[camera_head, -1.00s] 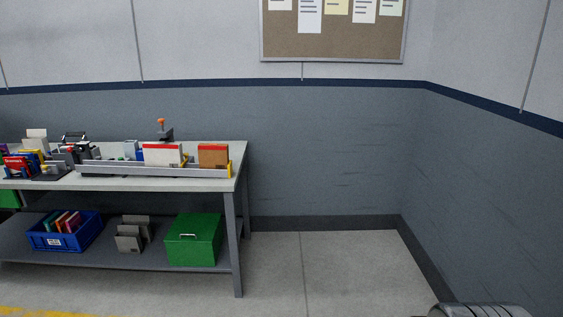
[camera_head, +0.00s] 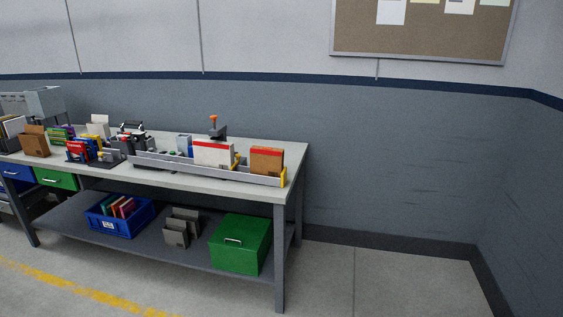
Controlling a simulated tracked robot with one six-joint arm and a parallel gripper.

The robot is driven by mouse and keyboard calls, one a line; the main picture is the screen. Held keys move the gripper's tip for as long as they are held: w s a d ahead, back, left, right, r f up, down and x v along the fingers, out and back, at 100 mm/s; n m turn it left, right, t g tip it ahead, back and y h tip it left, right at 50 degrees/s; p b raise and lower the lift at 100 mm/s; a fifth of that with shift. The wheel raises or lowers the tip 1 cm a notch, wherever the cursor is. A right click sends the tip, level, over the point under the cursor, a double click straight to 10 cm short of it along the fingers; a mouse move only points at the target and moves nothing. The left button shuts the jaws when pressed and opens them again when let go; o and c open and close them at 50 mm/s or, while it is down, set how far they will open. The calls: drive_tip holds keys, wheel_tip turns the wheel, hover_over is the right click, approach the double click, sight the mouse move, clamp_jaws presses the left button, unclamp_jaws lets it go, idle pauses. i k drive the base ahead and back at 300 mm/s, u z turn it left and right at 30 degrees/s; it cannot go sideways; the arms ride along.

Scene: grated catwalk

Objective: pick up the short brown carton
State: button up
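A short brown carton (camera_head: 267,161) with a red-orange top edge stands upright at the right end of a long grey tray (camera_head: 205,172) on the workbench. A white carton (camera_head: 213,153) with a red top band stands to its left in the same tray. Another brown carton (camera_head: 35,143) stands at the far left of the bench. My gripper is not in view.
The grey workbench (camera_head: 190,184) holds several small items. On its lower shelf are a blue bin (camera_head: 118,222), grey holders (camera_head: 177,233) and a green box (camera_head: 239,246). Floor to the right (camera_head: 390,285) is clear up to the wall. A yellow line crosses the floor at lower left.

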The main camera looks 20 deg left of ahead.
sight(269, 165)
drive_tip(key=i, duration=2.9)
drive_tip(key=u, duration=2.35)
